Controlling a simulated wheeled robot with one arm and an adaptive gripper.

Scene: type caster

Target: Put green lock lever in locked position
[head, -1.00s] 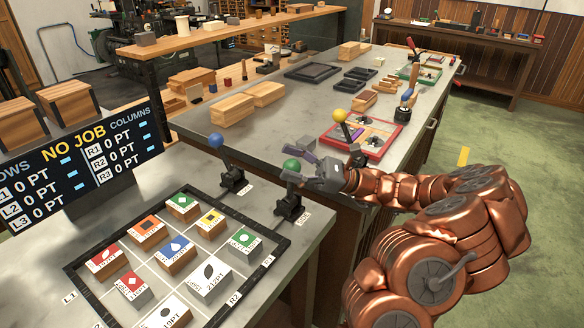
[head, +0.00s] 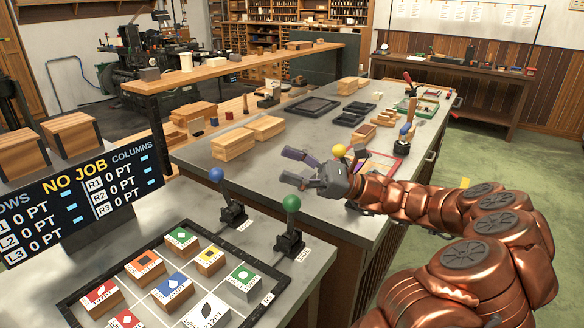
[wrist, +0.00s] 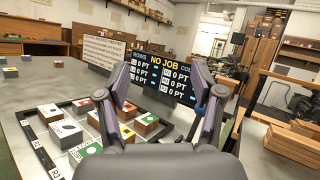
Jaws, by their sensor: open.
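The green lock lever (head: 290,222) has a green ball knob on a dark stem and black base at the right rear corner of the near bench, and it stands about upright. A similar blue-knobbed lever (head: 223,195) stands to its left. My gripper (head: 288,168) is open and empty, raised above and behind the green knob in the head view, apart from it. In the wrist view the open fingers (wrist: 160,90) frame the sign, and a blue knob (wrist: 200,109) shows by the right finger. The green lever is not visible there.
A framed grid (head: 70,305) of picture blocks lies on the near bench, left of the levers. A NO JOB sign (head: 75,185) stands behind it. A yellow-knobbed lever (head: 339,150) is on the far bench behind my gripper. Wooden boxes (head: 234,143) stand there too.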

